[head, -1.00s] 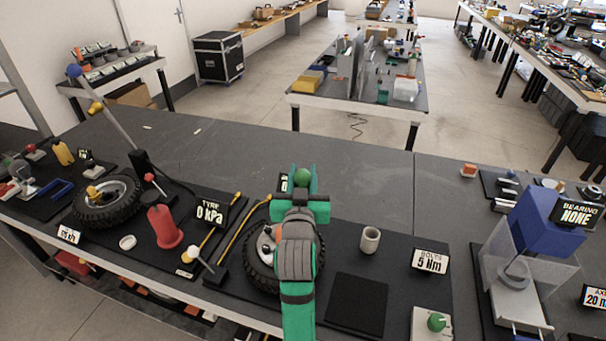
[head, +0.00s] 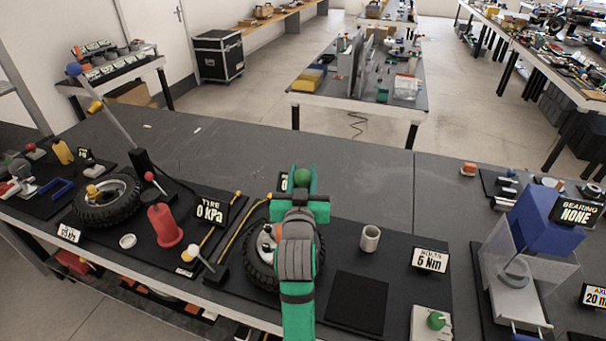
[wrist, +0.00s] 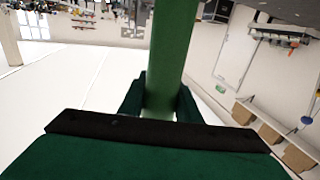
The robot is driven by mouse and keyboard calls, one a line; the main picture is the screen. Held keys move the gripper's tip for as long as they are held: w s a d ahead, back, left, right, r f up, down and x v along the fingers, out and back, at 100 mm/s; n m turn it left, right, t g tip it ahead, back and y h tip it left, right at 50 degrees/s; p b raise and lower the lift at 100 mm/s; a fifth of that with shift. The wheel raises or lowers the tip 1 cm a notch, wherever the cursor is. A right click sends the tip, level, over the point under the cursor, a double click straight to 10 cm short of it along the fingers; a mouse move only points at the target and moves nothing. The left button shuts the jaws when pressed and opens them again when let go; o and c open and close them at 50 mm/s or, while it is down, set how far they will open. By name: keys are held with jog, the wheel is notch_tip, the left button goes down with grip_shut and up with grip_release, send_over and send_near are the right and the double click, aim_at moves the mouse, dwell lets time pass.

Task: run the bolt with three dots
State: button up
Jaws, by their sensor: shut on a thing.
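My gripper (head: 303,196) is in the middle of the head view, above the near wheel (head: 255,262), which my arm partly covers. In the wrist view my gripper (wrist: 160,106) is shut on a green bar (wrist: 174,45) that runs up between its fingers. A green ball (head: 303,174) shows just beyond the fingers in the head view; I cannot tell for sure that it belongs to the bar. The bolt with three dots cannot be made out; the wheel's hub is mostly hidden by my arm.
A beige cup (head: 370,238) and a dark square pad (head: 357,303) are right of the wheel. A green knob (head: 436,320) sits on a pale box. A red cylinder (head: 165,227) and a tyre sign (head: 209,211) stand left. A blue press (head: 545,220) stands right.

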jog(key=shift+f, duration=0.25)
jog(key=shift+r, duration=2.95)
